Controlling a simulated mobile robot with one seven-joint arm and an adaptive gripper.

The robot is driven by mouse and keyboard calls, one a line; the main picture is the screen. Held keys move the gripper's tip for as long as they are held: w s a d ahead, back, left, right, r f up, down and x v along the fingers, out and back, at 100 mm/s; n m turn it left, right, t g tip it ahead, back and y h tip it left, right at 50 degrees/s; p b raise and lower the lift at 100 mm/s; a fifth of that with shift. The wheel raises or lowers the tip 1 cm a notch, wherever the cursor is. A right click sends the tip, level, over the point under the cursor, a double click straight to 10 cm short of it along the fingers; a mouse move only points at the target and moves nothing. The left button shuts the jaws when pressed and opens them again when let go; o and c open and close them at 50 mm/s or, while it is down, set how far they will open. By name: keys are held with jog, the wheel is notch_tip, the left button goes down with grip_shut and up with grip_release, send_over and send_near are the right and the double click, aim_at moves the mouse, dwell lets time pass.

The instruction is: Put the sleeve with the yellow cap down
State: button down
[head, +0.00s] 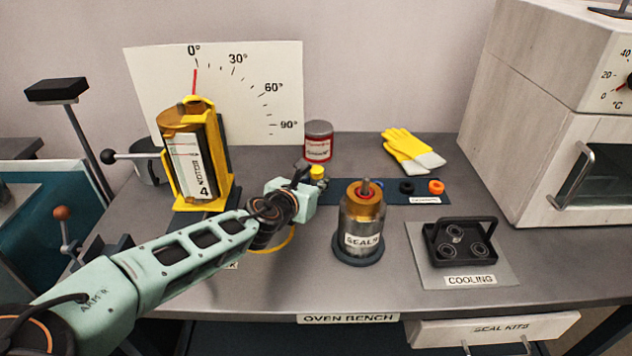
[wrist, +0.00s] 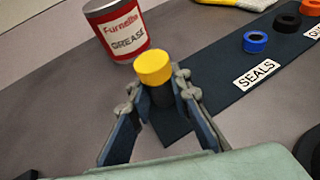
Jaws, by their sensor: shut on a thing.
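The sleeve with the yellow cap (wrist: 153,68) is upright between the fingers of my gripper (wrist: 159,92) in the wrist view. Its bright yellow cap is on top and a short dark body shows below it. The fingers close on that body from both sides. In the head view the yellow cap (head: 318,172) shows at the tip of my gripper (head: 304,183), near the left end of the dark blue mat (head: 335,193). The sleeve's lower end is hidden, so I cannot tell whether it touches the mat.
A red and white grease can (head: 318,141) stands just behind the sleeve. Blue, black (head: 407,187) and orange (head: 436,187) rings sit along the mat to the right. A metal SEAL cylinder (head: 361,222) stands in front right. Yellow gloves (head: 408,147) lie behind the mat.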

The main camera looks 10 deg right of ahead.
jog(key=shift+f, duration=0.15)
jog(key=c, duration=1.8)
grip_release()
jog(key=shift+a+r, duration=0.1)
jog(key=shift+r, duration=0.15)
jog(key=p+v, duration=0.3)
jog(key=v, duration=0.7)
jog(key=shift+r+p, duration=0.1)
jog(key=shift+p, duration=0.25)
jog(key=shift+v, duration=0.9)
jog(key=shift+s, duration=0.1)
jog(key=shift+p, duration=0.3)
